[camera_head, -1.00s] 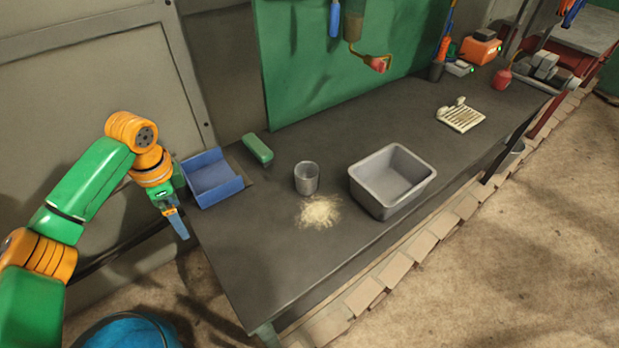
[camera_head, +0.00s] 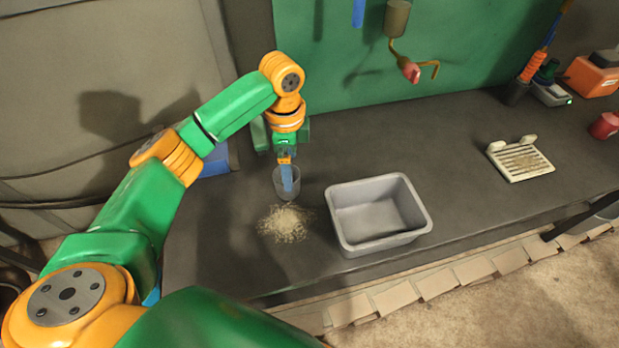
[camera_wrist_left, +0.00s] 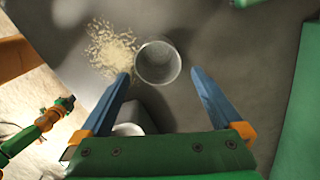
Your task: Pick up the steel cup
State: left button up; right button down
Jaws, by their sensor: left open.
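The steel cup (camera_head: 278,186) stands upright on the dark workbench (camera_head: 225,250), beside a pile of pale shavings (camera_head: 285,223). My left gripper (camera_head: 287,180) is over it, pointing down, and its blue fingers cover part of the cup. In the left wrist view the cup (camera_wrist_left: 158,63) looks round and empty. It shows just beyond and between the open fingertips of my left gripper (camera_wrist_left: 160,74), with a gap at each side. I cannot tell the fingertips' exact height against the rim. My right arm shows small at the wrist view's left edge; its jaws are unclear.
A grey tub (camera_head: 345,240) stands right of the cup. A blue tray (camera_head: 214,162) is partly hidden behind my left arm. A slotted white rack (camera_head: 520,160) lies farther right. Tools hang on the green board (camera_head: 330,60) behind. The bench between tub and rack is clear.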

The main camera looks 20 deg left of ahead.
pick_arm(q)
jog(key=f, duration=0.2)
jog(key=f+p, duration=0.1)
jog(key=f, duration=0.1)
jog(key=a+f+p, duration=0.1)
jog(key=f, duration=0.1)
jog(key=shift+s+f, duration=0.25)
jog(key=shift+s, duration=0.15)
jog(key=shift+f, duration=0.25)
jog(key=shift+w+d, duration=0.1)
jog(key=shift+w, duration=0.05)
pick_arm(e)
jog(key=shift+s+a+r, duration=0.1)
jog(key=shift+a+r, duration=0.1)
jog(key=shift+r, duration=0.3)
jog(key=shift+s+a+r, duration=0.1)
jog(key=shift+a+r, duration=0.1)
jog(key=shift+r, duration=0.25)
pick_arm(q)
jog(key=c, duration=1.4)
pick_arm(e)
jog(key=shift+d, duration=0.1)
pick_arm(q)
jog(key=shift+r, duration=0.15)
